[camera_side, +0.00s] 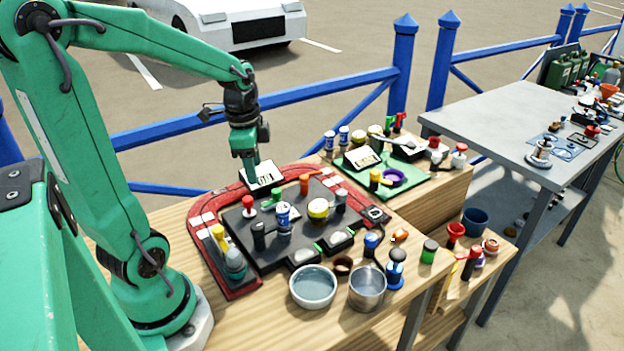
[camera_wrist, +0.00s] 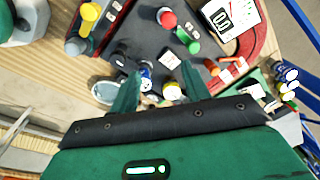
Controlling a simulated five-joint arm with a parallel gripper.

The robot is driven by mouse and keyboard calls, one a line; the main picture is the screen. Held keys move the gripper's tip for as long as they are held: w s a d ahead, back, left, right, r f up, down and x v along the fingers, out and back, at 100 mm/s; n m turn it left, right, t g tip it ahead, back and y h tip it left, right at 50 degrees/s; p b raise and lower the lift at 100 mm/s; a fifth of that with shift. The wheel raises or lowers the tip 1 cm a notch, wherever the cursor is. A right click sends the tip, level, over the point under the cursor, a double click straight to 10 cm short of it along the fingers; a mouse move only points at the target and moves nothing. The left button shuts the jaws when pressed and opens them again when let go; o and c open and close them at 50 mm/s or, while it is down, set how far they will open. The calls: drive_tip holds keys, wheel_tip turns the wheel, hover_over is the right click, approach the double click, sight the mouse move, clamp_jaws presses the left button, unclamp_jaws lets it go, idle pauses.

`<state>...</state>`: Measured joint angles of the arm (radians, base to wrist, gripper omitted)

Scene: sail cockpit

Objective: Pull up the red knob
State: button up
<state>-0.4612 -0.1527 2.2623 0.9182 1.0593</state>
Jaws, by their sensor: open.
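A red knob (camera_side: 248,202) stands upright on the dark panel (camera_side: 250,240), at its far left part in the side view. It also shows near the top of the wrist view (camera_wrist: 166,18), beyond my fingertips. My gripper (camera_side: 250,172) points down above the far left edge of the panel, just above and behind the red knob in the side view. In the wrist view my green fingers (camera_wrist: 158,88) are apart with nothing held between them. The red knob is apart from the fingers there. Whether the fingertips are level with its top I cannot tell.
A digital display (camera_side: 262,177) stands close behind the red knob. A bowl (camera_side: 313,290) and metal cup (camera_side: 367,291) stand in front.

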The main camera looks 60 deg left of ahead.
drive_tip(key=m+g, duration=0.1)
drive_tip(key=m, duration=0.1)
hover_over(247, 198)
wheel_tip(247, 198, down, 4)
drive_tip(key=shift+r+h, duration=0.25)
drive_tip(key=shift+h, duration=0.05)
drive_tip(key=shift+d, duration=0.1)
drive_tip(key=shift+f, duration=0.1)
drive_tip(key=shift+f, duration=3.8)
